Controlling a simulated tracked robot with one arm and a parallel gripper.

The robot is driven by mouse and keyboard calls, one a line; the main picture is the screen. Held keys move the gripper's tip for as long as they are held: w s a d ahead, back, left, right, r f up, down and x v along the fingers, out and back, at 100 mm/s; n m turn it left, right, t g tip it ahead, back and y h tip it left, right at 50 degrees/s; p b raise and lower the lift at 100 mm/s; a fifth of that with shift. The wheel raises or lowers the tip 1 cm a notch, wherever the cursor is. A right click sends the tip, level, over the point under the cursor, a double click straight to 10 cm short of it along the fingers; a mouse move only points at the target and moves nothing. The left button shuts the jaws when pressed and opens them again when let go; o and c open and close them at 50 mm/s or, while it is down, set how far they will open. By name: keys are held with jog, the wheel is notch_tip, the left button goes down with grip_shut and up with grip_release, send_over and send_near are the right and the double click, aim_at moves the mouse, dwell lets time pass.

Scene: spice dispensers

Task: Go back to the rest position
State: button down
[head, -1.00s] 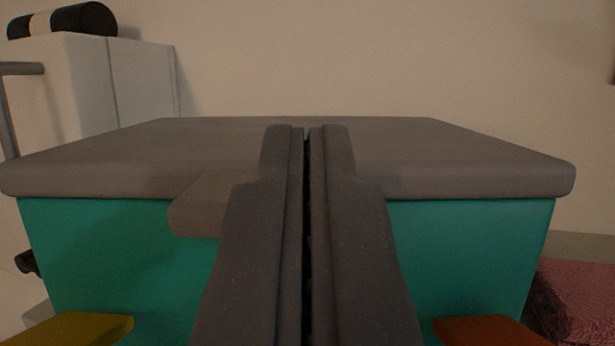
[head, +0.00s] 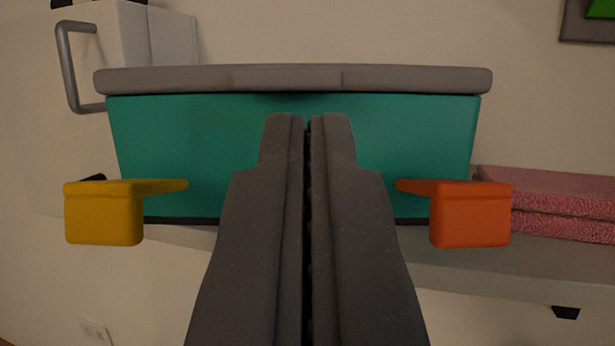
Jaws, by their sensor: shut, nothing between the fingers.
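My gripper (head: 307,120) is in the middle of the head view, pointing forward. Its two dark grey fingers are shut together with nothing between them. Behind the fingertips stands a teal bin (head: 180,140) with a grey lid (head: 420,78) that lies shut on top. The fingers hide the middle of the bin's front. I cannot tell the exact gap between fingertips and bin, but they look apart.
A yellow block (head: 103,218) and an orange block (head: 470,218) show left and right of the fingers. The bin stands on a pale shelf (head: 490,273). Pink folded cloth (head: 560,205) lies at right. A white box with a grey handle (head: 75,75) is at left.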

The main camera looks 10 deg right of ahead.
jog(key=s+a+r+n+g+y+p, duration=0.1)
jog(key=s+a+r+g+p, duration=0.15)
jog(key=r, duration=0.65)
jog(key=s+a+r+g+y+p, duration=0.15)
jog(key=r+p, duration=0.25)
jog(key=r, duration=0.6)
jog(key=s+a+r+g+p, duration=0.1)
jog(key=s+a+r+p, duration=0.1)
jog(key=s+r, duration=0.4)
jog(key=s+a+r+g+p, duration=0.1)
jog(key=s+a+r+p, duration=0.2)
jog(key=s+a+r, duration=0.2)
notch_tip(320, 180, up, 2)
jog(key=shift+s+a+r+g, duration=0.1)
jog(key=shift+s+a+g, duration=0.15)
jog(key=shift+s+g, duration=0.1)
